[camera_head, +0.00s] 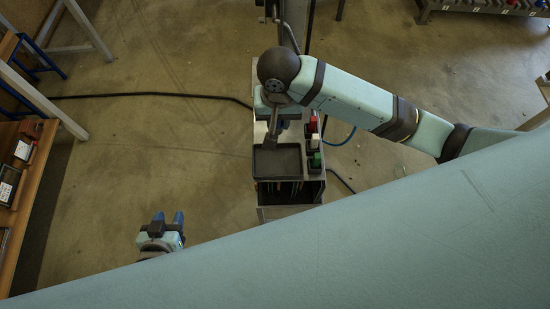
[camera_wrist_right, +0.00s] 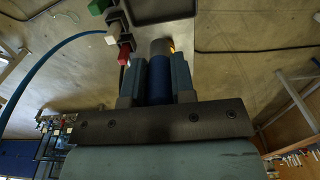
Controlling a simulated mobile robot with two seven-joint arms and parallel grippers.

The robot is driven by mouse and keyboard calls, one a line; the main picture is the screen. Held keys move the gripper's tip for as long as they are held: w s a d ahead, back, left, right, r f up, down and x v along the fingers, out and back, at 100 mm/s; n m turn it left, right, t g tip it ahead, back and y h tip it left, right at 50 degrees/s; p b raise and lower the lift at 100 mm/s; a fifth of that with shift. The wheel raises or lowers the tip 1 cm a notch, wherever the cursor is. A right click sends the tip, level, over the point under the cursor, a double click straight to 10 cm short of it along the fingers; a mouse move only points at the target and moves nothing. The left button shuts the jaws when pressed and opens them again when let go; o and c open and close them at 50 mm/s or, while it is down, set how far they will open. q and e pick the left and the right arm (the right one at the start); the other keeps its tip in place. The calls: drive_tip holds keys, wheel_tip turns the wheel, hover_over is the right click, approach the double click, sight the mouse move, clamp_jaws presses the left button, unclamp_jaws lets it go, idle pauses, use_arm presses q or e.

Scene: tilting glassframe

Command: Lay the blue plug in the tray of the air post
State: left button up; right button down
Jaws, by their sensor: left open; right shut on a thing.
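The air post (camera_head: 290,213) stands in the middle of the head view, with a dark, empty-looking tray (camera_head: 277,161) on its top. My right gripper (camera_head: 277,115) is above the post, just behind the tray. In the right wrist view my right gripper (camera_wrist_right: 157,85) is shut on the blue plug (camera_wrist_right: 158,90), whose grey end (camera_wrist_right: 160,48) sticks out past the fingers. The tray also shows at the top of that view (camera_wrist_right: 165,12), apart from the plug. My left gripper (camera_head: 168,218) is open and empty over the floor, left of the post.
Red (camera_head: 312,124), white (camera_head: 314,141) and green (camera_head: 316,160) plugs stand in holders along the post's right side, close to the tray. A blue hose (camera_head: 342,139) runs off to the right. A wooden shelf (camera_head: 30,200) is at the left. The floor between is clear except for a black cable.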

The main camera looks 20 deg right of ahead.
wheel_tip(320, 180, down, 19)
drive_tip(key=shift+r, duration=0.15)
idle(0.5)
drive_tip(key=c, duration=1)
unclamp_jaws()
drive_tip(key=shift+d+f, duration=0.1)
drive_tip(key=shift+f, duration=0.1)
drive_tip(key=shift+o, duration=0.2)
wheel_tip(320, 180, up, 12)
drive_tip(key=shift+r, duration=0.2)
drive_tip(key=shift+s, duration=0.15)
